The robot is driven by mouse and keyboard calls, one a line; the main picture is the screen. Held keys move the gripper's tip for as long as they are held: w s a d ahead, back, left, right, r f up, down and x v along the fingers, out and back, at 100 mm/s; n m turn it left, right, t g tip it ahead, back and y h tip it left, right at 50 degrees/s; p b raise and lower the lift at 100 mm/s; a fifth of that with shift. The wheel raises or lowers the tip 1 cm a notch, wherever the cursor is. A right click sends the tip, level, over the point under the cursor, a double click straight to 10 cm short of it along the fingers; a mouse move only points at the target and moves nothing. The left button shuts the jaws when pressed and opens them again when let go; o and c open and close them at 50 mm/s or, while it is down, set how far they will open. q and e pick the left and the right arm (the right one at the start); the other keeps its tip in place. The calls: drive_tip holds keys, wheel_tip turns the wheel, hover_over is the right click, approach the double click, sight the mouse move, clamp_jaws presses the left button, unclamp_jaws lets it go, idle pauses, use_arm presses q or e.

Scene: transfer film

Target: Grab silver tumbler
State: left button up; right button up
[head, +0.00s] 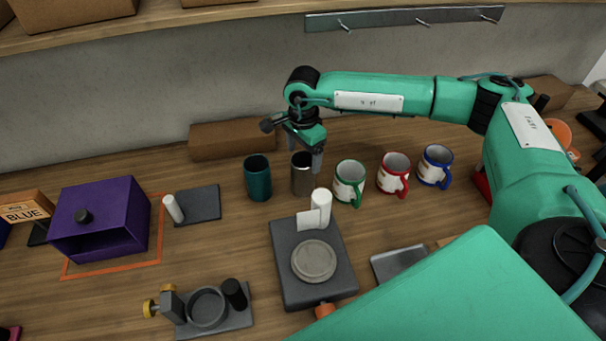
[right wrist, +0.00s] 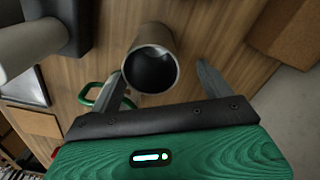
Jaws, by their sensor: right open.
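The silver tumbler (head: 302,178) stands upright on the wooden table, between a teal tumbler (head: 257,178) and a white mug with a green rim (head: 349,183). My right gripper (head: 309,157) is above and partly in front of it, hiding part of its rim. In the right wrist view the tumbler (right wrist: 151,62) is seen from above, its dark inside open toward me. The two fingers of the right gripper (right wrist: 162,88) are spread wide, one on either side of the tumbler's near part, with a gap on each side. My left gripper is not in view.
Mugs with red (head: 394,174) and blue (head: 435,166) rims stand to the right. A grey device with a round plate (head: 314,262) and a white cylinder (head: 321,205) is in front. A cardboard box (head: 232,138) lies behind. A purple box (head: 100,218) is at left.

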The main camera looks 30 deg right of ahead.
sight(303, 175)
drive_tip(key=shift+s+a+f, duration=0.1)
drive_tip(key=shift+f, duration=0.1)
drive_tip(key=f+p, duration=0.1)
drive_tip(key=f, duration=0.1)
drive_tip(key=f+p, duration=0.2)
drive_tip(key=shift+s+a, duration=0.2)
drive_tip(key=shift+s, duration=0.2)
drive_tip(key=shift+f, duration=0.45)
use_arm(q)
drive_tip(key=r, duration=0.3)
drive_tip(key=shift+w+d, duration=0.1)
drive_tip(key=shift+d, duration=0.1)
use_arm(e)
drive_tip(key=shift+c, duration=0.4)
drive_tip(key=c, duration=1.1)
